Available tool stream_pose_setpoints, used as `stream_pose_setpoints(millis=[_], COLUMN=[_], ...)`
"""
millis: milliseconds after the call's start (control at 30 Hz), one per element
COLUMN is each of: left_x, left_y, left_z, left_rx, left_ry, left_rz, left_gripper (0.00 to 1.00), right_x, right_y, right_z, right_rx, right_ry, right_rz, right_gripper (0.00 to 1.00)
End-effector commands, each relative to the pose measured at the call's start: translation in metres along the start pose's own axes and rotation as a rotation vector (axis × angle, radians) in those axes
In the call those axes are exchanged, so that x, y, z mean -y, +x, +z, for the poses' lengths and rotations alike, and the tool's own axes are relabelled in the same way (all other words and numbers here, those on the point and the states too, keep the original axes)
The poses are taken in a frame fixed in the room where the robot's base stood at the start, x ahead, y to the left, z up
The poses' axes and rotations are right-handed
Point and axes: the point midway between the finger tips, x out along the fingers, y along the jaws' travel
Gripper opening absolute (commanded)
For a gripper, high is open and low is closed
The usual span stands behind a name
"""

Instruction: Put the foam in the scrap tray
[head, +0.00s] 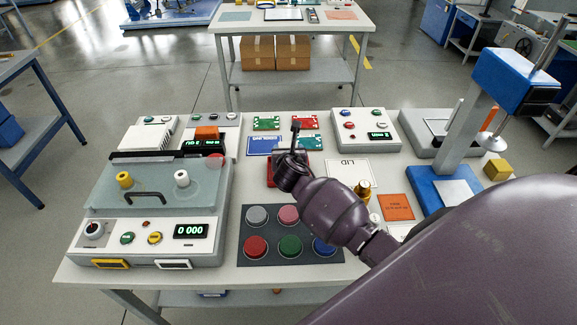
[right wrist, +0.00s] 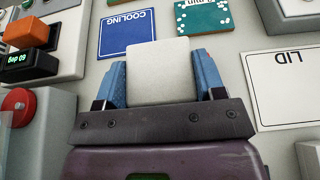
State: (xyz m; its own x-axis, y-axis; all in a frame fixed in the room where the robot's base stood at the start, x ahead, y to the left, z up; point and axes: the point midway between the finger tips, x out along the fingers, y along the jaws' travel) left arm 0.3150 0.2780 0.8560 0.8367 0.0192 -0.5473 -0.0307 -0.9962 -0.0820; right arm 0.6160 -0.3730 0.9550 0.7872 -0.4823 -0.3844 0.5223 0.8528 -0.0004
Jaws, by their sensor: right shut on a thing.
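My right gripper (head: 292,160) is over the middle of the table, seen from behind in the head view. In the right wrist view my right gripper (right wrist: 160,82) has its blue-padded fingers shut on a pale, off-white block, the foam (right wrist: 158,70). The foam is hidden behind the gripper in the head view. A red, tray-like thing (head: 271,174) shows partly behind and below the gripper; I cannot tell whether it is the scrap tray. My left gripper is not in view.
A press-like machine (head: 150,220) with a clear cover stands left. A dark mat with coloured discs (head: 247,217) lies in front. A blue-based stand (head: 428,190) is at the right.

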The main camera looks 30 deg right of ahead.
Motion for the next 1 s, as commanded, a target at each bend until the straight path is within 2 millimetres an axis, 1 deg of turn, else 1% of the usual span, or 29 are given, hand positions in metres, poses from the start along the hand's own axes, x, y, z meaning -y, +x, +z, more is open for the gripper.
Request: stream_pose_setpoints(millis=[33, 233, 400, 500, 600, 967, 1000], left_x=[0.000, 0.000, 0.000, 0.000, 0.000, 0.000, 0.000], left_y=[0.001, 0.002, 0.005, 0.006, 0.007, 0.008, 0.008], left_z=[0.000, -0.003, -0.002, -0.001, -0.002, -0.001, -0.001], left_rx=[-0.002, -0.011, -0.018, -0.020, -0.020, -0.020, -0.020], left_ry=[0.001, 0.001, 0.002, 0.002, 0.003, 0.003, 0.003], left_rz=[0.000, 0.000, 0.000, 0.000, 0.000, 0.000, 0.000], left_gripper=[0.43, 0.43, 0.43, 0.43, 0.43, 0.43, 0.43], right_x=[0.000, 0.000, 0.000, 0.000, 0.000, 0.000, 0.000], right_y=[0.002, 0.007, 0.017, 0.021, 0.022, 0.023, 0.023], right_z=[-0.006, -0.018, -0.040, -0.049, -0.053, -0.055, -0.055], right_rx=[-0.001, 0.000, -0.001, 0.000, 0.000, 0.001, 0.001], right_ry=[0.001, 0.001, 0.001, 0.000, 0.001, -0.001, -0.001], right_rz=[-0.001, -0.001, -0.002, -0.002, 0.000, 0.000, 0.000], right_gripper=[0.40, 0.40, 0.40, 0.40, 0.40, 0.40, 0.66])
